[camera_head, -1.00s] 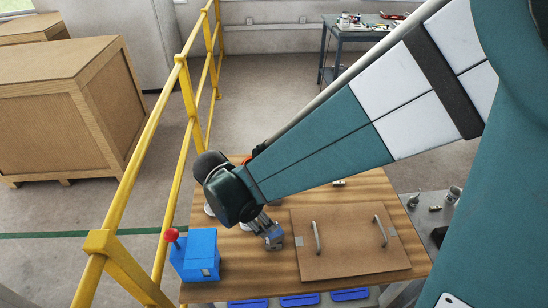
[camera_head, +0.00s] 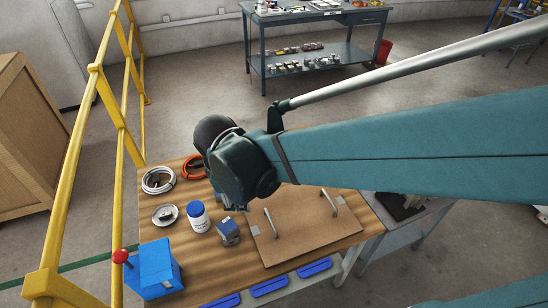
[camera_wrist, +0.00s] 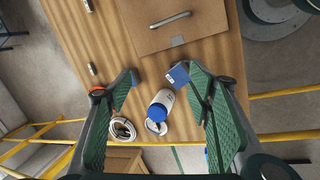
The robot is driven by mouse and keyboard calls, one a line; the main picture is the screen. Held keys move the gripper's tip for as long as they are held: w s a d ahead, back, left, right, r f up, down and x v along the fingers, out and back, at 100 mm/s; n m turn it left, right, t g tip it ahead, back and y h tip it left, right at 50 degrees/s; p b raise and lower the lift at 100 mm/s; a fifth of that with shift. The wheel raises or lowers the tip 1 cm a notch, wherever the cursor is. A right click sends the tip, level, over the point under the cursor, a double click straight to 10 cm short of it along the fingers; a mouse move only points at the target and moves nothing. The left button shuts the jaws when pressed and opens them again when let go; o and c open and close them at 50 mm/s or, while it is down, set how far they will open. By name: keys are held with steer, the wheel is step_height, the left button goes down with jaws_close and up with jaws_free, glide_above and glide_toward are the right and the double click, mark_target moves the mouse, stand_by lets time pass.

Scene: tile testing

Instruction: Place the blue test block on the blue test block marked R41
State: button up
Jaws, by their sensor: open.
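A small blue block (camera_head: 228,232) with a pale label stands on the wooden table, just left of the brown handled panel. It also shows in the wrist view (camera_wrist: 178,75), near the right fingertip. I cannot read its marking. I make out only one such block and cannot tell whether it is two stacked. My gripper (camera_wrist: 162,73) is open, its green-padded fingers spread above the table with the block between or just below them. In the head view the dark wrist hides most of the fingers, behind and above the block.
A white jar with a blue lid (camera_head: 198,218) stands close left of the block. A blue box with a red knob (camera_head: 158,272) is at the front left. White (camera_head: 158,181) and orange (camera_head: 192,167) coils lie behind. The brown panel (camera_head: 300,235) has two raised handles. A yellow railing (camera_head: 72,165) runs along the left.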

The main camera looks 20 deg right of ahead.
steer(key=s+d+r+m+t, duration=0.2)
steer(key=s+d+r+m, duration=0.1)
steer(key=m, duration=0.4)
steer(key=s+d+r+m+t+y, duration=0.1)
steer(key=s+d+r+m+t, duration=0.1)
steer(key=s+d+r+m, duration=0.2)
steer(key=shift+s+d+r+m+y, duration=0.15)
steer(key=shift+d+r+m+y, duration=0.15)
steer(key=shift+d+r+m, duration=1.45)
steer(key=shift+d+f+n, duration=0.35)
steer(key=shift+d+f, duration=0.15)
steer(key=shift+f, duration=0.3)
